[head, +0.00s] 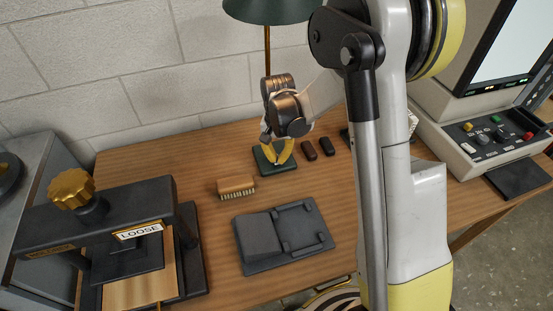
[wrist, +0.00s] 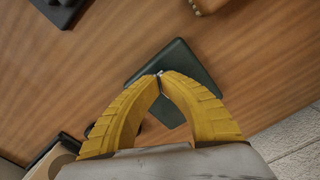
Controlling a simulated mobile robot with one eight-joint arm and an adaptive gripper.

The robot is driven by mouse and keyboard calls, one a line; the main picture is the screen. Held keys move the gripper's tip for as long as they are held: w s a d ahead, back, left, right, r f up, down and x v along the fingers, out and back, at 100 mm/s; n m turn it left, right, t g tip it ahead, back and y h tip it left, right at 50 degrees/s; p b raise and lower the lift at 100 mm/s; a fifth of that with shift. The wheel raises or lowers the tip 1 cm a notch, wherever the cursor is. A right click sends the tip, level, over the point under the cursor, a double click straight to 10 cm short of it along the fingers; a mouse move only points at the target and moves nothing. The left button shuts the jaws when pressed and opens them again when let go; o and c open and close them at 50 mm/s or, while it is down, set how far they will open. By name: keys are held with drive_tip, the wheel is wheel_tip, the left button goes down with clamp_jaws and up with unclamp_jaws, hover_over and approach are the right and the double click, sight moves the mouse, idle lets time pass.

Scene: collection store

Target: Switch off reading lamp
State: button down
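The reading lamp has a dark green shade (head: 265,10), cut off by the top edge of the head view, a thin brass stem (head: 267,48) and a dark green square base (head: 262,163) on the desk. The base also shows in the wrist view (wrist: 187,62). My gripper (head: 281,163) points down at the base. In the wrist view its yellow fingers (wrist: 160,75) are closed together at the tips, over the base. A tiny pale spot shows at the tips; I cannot tell whether it is the switch. Whether the lamp is lit cannot be seen.
Two small dark objects (head: 318,147) lie right of the base. A brush (head: 237,187) and a dark grey device (head: 282,237) lie in front. A block wall is behind.

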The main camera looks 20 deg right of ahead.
drive_tip(key=shift+f, duration=0.4)
drive_tip(key=shift+r+p, duration=2.15)
drive_tip(key=shift+r, duration=1.45)
drive_tip(key=shift+f, duration=0.1)
